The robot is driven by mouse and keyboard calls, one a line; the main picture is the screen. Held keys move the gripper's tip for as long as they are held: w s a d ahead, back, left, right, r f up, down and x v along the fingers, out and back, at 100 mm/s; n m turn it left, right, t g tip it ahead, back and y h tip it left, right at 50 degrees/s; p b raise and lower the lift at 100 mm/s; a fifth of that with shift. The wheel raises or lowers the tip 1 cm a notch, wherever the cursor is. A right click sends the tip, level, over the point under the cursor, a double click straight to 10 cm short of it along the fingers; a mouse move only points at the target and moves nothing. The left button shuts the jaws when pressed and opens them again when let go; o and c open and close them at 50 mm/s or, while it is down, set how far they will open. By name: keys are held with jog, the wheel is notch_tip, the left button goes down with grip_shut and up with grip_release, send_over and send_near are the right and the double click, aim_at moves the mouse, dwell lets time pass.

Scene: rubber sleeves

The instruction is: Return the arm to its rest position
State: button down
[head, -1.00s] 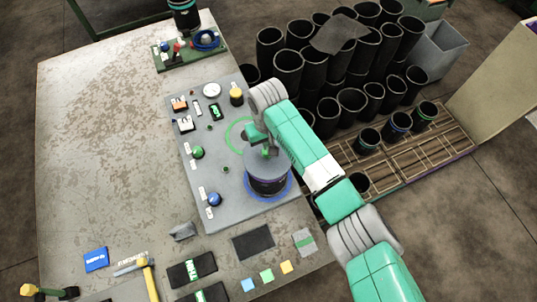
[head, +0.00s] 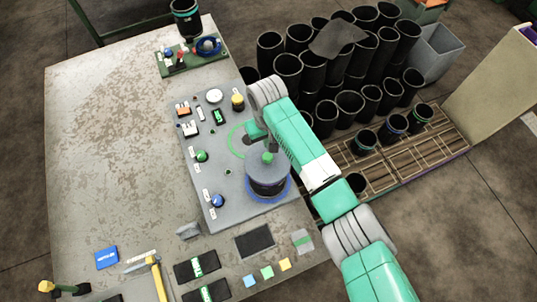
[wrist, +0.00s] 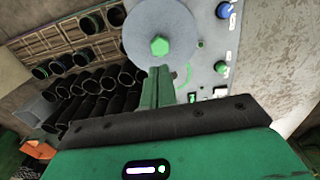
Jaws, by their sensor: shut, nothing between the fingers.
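My gripper (head: 262,140) is above the grey panel, at the end of the green and grey arm reaching in from the lower right. In the wrist view its two green fingers (wrist: 155,88) are together with nothing between them. A round grey disc with a green hex knob (head: 267,158) sits over a dark cylinder on the blue ring of the panel. In the wrist view the disc (wrist: 140,32) lies just beyond the fingertips. The fingers seem clear of the knob; the exact gap is hard to tell.
The grey panel (head: 222,185) carries several knobs and switches. A hammer (head: 157,280), dark pads and coloured squares lie along the front. The table's left side (head: 105,150) is clear.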

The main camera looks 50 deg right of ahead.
jog(key=shift+r, duration=0.2)
dwell(0.4)
jog(key=w+a+r+n+t, duration=0.2)
jog(key=w+a+r+t, duration=0.3)
jog(key=w+a+r, duration=0.5)
jog(key=w+a+r+n+t, duration=0.1)
jog(key=w+a+r+t, duration=0.2)
jog(key=a+r, duration=0.45)
jog(key=w+a+r+n+t, duration=0.1)
jog(key=w+a+r+t, duration=0.25)
jog(key=r, duration=0.65)
jog(key=s+a+r+n+t, duration=0.1)
jog(key=s+a+r+t, duration=0.15)
jog(key=r, duration=0.45)
jog(key=s+a+r+t, duration=0.1)
jog(key=a+r+t, duration=0.25)
jog(key=r, duration=0.35)
jog(key=s+a+r+t, duration=0.1)
jog(key=s+r+t, duration=0.2)
jog(key=s+r, duration=0.6)
jog(key=s+a+r+t, duration=0.2)
jog(key=s+r+t, duration=0.2)
jog(key=s+r, duration=0.5)
jog(key=shift+s+a+r+m, duration=0.25)
jog(key=shift+s+r+m, duration=0.05)
jog(key=shift+s, duration=0.15)
jog(key=shift+t, duration=0.25)
jog(key=shift+a, duration=0.1)
